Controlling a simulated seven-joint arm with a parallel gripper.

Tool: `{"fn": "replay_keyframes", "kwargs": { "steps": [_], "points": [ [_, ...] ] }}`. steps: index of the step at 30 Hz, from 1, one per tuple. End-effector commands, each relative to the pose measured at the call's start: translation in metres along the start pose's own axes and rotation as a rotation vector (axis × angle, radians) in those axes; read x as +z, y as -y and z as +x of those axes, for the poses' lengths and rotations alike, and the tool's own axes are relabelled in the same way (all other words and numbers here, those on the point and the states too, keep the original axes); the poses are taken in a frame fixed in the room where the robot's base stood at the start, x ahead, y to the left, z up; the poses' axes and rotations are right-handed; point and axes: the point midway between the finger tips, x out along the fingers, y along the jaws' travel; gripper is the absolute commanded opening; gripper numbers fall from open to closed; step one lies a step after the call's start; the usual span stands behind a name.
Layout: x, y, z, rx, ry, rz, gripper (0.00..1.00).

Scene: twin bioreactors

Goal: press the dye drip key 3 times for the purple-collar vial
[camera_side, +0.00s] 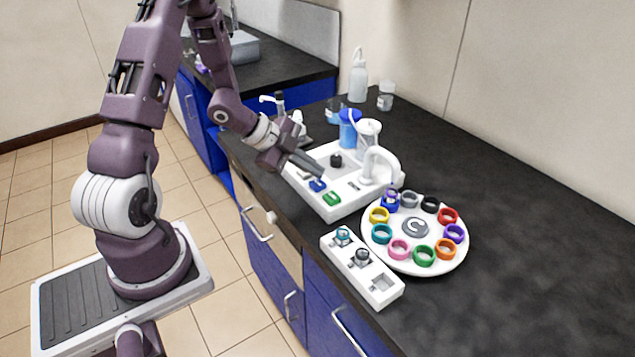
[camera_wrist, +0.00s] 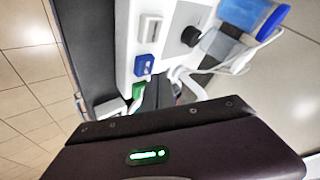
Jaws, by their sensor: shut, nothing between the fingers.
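The white dosing machine (camera_side: 345,180) has a blue key (camera_side: 317,185) and a green key (camera_side: 332,198) on its front edge. The blue key (camera_wrist: 144,65) and green key (camera_wrist: 138,90) also show in the wrist view. I cannot read which is the dye drip key. My gripper (camera_side: 321,176) is shut and empty, its tips just above the machine near these keys; contact cannot be told. A small vial with a purple collar (camera_side: 392,193) stands in the blue ring of the round white carousel (camera_side: 411,267), near the machine's white spout (camera_side: 383,157).
The carousel carries several coloured rings. A white rack (camera_side: 385,294) in front holds a teal-collared vial (camera_side: 343,236) and a grey-collared one (camera_side: 362,256), with one empty slot. A blue bottle (camera_side: 349,128) stands behind. The dark counter (camera_side: 540,230) is clear at right.

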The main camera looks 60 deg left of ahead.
Motion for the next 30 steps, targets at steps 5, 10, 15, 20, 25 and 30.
{"fn": "replay_keyframes", "kwargs": {
  "steps": [5, 10, 15, 20, 25, 30],
  "points": [
    [0.0, 0.0, 0.0, 0.0, 0.0, 0.0, 0.0],
    [-0.006, 0.006, -0.008, -0.002, -0.002, 0.002, 0.0],
    [-0.014, 0.015, -0.02, -0.003, 0.001, 0.003, 0.0],
    [-0.022, 0.023, -0.03, -0.002, -0.001, 0.003, 0.0],
    [-0.026, 0.025, -0.035, 0.0, -0.001, 0.0, 0.0],
    [-0.025, 0.025, -0.035, 0.001, -0.001, 0.0, 0.0]
  ]
}}
